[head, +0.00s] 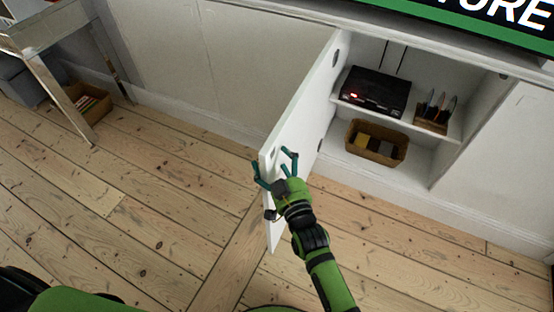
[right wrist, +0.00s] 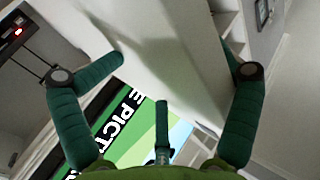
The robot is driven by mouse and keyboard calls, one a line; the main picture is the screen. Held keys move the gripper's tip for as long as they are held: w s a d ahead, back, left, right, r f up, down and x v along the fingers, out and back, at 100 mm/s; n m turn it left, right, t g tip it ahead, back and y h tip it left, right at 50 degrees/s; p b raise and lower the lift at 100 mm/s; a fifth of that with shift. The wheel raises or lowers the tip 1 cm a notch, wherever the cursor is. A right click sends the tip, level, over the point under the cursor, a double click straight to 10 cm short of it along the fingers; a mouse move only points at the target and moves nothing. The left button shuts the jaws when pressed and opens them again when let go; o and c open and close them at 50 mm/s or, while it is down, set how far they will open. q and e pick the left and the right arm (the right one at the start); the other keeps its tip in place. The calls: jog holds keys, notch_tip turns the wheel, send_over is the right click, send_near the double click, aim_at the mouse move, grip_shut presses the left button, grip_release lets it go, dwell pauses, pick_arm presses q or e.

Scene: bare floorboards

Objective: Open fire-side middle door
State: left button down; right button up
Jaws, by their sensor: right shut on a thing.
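The white cabinet door (head: 304,112) stands swung out from the low white cabinet, hinged at its far edge, with the compartment behind it exposed. My right gripper (head: 272,163) is shut on the door near its free edge, one finger on each face. In the right wrist view the door (right wrist: 168,50) runs between the green fingers of my right gripper (right wrist: 175,62). My left gripper is not in either view.
Inside the cabinet, a black box with a red light (head: 375,91) and a holder with several upright items (head: 433,112) stand on a shelf (head: 396,115). A basket (head: 376,143) sits below. A metal-legged table (head: 62,92) stands at left. The floorboards (head: 150,220) are clear.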

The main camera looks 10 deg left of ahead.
jog(key=shift+s+a+f+g+y, duration=0.15)
jog(key=shift+s+a+f, duration=0.05)
jog(key=shift+s+a, duration=0.25)
jog(key=shift+s+a+f+g+y, duration=0.2)
jog(key=shift+s+a, duration=0.1)
jog(key=shift+a, duration=0.2)
jog(key=o, duration=0.8)
jog(key=shift+c, duration=0.5)
jog(key=shift+f, duration=0.1)
jog(key=v, duration=0.7)
jog(key=d+v, duration=0.1)
jog(key=v, duration=0.2)
jog(key=shift+w+d+r, duration=0.15)
jog(key=shift+w+r, duration=0.05)
jog(key=shift+r, duration=0.05)
jog(key=shift+c, duration=1.4)
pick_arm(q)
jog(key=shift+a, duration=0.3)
pick_arm(e)
jog(key=shift+s+d+r, duration=0.15)
jog(key=shift+s+d, duration=0.25)
jog(key=shift+s, duration=0.05)
jog(key=shift+w, duration=0.1)
